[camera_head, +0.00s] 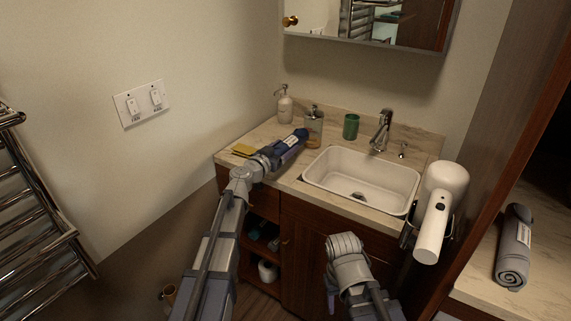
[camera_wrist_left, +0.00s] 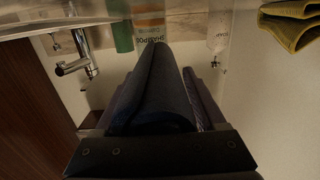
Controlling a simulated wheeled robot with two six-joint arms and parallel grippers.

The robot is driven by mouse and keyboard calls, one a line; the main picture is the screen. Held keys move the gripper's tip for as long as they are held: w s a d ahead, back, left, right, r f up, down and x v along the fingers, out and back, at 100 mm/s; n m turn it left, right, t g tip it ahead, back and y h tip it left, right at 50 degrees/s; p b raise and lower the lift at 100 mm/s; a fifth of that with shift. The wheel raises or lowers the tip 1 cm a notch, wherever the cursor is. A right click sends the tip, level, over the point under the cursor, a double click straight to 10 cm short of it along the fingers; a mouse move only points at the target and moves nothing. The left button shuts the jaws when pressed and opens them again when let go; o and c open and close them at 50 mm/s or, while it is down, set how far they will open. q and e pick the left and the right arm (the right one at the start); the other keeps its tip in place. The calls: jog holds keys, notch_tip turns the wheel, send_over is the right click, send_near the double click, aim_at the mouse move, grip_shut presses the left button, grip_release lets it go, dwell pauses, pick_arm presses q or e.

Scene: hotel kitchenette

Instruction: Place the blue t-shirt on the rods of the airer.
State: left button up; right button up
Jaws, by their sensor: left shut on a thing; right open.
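In the left wrist view the t-shirt (camera_wrist_left: 155,92) is a folded dark bundle between the fingers. I cannot tell whether it touches the counter. The airer (camera_head: 38,235), with shiny chrome rods, is at the far left, well away from the gripper; its visible rods are bare. My right gripper (camera_head: 345,245) is open and empty in front of the cabinet; its fingertips are hard to make out.
A hair dryer (camera_head: 438,205) and rolled grey towel (camera_head: 514,250) are at right.

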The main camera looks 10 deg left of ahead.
pick_arm(q)
jog(key=shift+f+b, duration=1.9)
jog(key=shift+f, duration=0.15)
jog(key=o, duration=1.5)
jog(key=shift+r, duration=0.3)
jog(key=v, duration=1.2)
jog(key=shift+p, duration=0.3)
